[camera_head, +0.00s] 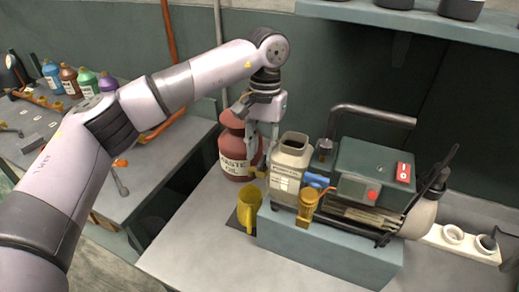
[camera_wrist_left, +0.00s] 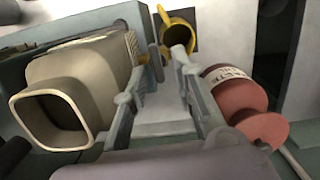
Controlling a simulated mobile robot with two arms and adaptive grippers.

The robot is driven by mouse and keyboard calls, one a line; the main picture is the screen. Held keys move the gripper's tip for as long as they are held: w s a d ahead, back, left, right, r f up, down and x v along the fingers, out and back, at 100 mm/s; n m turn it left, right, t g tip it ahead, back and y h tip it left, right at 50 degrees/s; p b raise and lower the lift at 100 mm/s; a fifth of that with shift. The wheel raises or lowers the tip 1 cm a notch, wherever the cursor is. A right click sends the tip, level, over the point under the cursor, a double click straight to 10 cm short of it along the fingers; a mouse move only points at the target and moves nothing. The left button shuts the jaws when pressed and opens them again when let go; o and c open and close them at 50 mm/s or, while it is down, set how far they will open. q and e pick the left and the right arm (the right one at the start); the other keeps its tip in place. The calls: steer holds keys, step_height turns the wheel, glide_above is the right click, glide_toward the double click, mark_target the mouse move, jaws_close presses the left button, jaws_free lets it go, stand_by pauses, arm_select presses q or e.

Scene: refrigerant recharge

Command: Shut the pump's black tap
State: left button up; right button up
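The pump (camera_head: 368,168) is a grey-green unit with a red switch, on a blue-grey block at the right of the head view. I cannot clearly pick out its black tap; a small dark fitting (camera_head: 325,147) sits at the foot of the bent pipe, and other dark parts stand at the pump's right end. My left gripper (camera_head: 261,160) points down between the red waste oil jug (camera_head: 233,152) and the beige pump oil container (camera_head: 290,160). In the left wrist view its fingers (camera_wrist_left: 162,92) are apart with nothing between them. My right gripper is out of view.
A shelf (camera_head: 430,24) hangs above the pump. White sockets (camera_head: 462,243) lie at right. The front left of the bench is clear.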

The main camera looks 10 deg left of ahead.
mark_target(263, 159)
arm_select(q)
steer(key=r+p, duration=0.1)
steer(key=r, duration=0.1)
steer(key=r+p, duration=0.1)
steer(key=r, duration=0.1)
steer(key=r+p, duration=0.1)
steer(key=r, duration=0.1)
steer(key=shift+s+d, duration=0.15)
steer(key=shift+d, duration=0.2)
steer(key=shift+a+r+p, duration=0.15)
steer(key=shift+r+p, duration=0.25)
steer(key=shift+r, duration=0.15)
